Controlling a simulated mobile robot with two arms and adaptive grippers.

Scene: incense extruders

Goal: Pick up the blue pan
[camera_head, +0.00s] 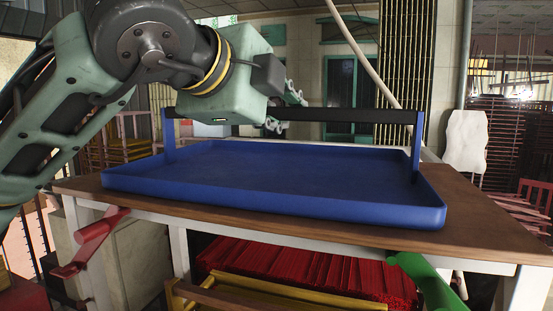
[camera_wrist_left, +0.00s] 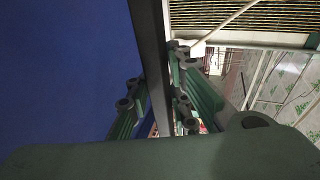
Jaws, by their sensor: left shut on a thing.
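The blue pan (camera_head: 260,178) is a wide shallow tray with a black bar handle (camera_head: 345,115) held up by two blue posts. It rests on the wooden table in the head view. My left gripper (camera_head: 284,112) is at the handle, left of its middle, and is shut on it. In the left wrist view the fingers (camera_wrist_left: 158,108) lie on either side of the dark handle (camera_wrist_left: 152,60), with the blue pan floor (camera_wrist_left: 65,70) at left. The pan looks empty. My right gripper is not in view.
The wooden table (camera_head: 480,244) shows a bare strip at its front and right edges. Red slatted material (camera_head: 300,272) and a yellow frame (camera_head: 270,290) are below it. A red bar (camera_head: 95,238) and a green bar (camera_head: 425,275) stick out under the table edge.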

